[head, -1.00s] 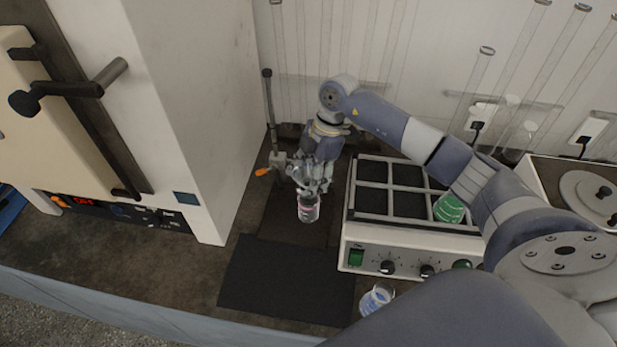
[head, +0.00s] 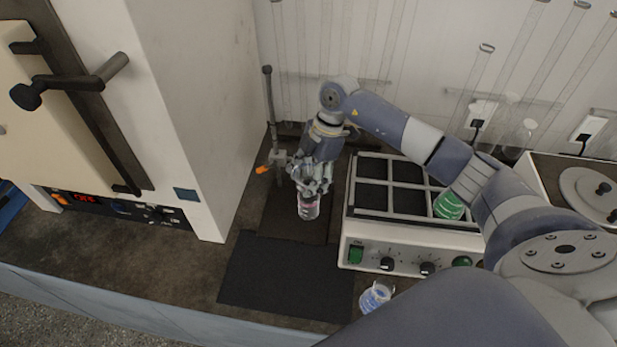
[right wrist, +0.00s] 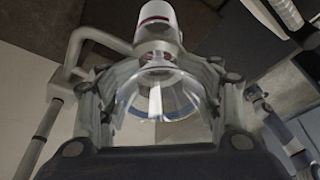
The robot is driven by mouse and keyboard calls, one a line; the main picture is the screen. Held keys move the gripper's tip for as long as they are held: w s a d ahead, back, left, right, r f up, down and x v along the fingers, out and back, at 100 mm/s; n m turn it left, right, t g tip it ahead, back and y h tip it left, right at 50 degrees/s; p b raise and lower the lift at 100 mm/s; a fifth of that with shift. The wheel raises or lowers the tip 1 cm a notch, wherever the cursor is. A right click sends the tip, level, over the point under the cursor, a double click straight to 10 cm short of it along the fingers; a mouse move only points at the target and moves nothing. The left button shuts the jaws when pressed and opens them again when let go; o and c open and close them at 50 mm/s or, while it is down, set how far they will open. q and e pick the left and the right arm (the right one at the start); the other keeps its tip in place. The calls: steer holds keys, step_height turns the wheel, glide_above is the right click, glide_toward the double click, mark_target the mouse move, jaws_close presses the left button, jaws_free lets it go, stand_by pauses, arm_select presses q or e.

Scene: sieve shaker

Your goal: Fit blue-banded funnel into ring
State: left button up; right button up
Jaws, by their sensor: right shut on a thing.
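My right gripper (head: 312,185) is at the ring stand (head: 270,110), over a bottle with a red band (head: 307,208). In the right wrist view, my right gripper (right wrist: 160,100) has its fingers on both sides of the clear blue-banded funnel (right wrist: 182,108) and is shut on it. The funnel's wide mouth faces that camera. The red-banded bottle (right wrist: 158,14) stands beyond the funnel. A grey curved bar (right wrist: 90,36), seemingly the ring's, runs beside the funnel; whether the funnel rests in the ring is hidden. My left gripper is not in view.
A white shaker (head: 350,235) with a vessel of green liquid (head: 449,206) stands right of the ring stand. A blue-marked glass vessel (head: 376,297) is in front of it. A large white oven (head: 195,120) stands at left. The dark mat (head: 285,280) is bare.

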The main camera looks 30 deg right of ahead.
steer(key=shift+s+d+f, duration=0.1)
steer(key=shift+s+f, duration=0.15)
steer(key=shift+f, duration=0.4)
steer(key=o, duration=1.5)
steer(key=shift+w+f, duration=0.1)
steer(key=shift+w, duration=0.05)
steer(key=shift+w+d, duration=0.15)
steer(key=shift+w, duration=0.1)
steer(key=shift+s+r, duration=0.1)
steer(key=shift+r, duration=0.3)
steer(key=shift+r+p, duration=0.75)
steer(key=shift+p, duration=0.1)
steer(key=shift+r+p, duration=1.75)
steer(key=shift+r, duration=0.4)
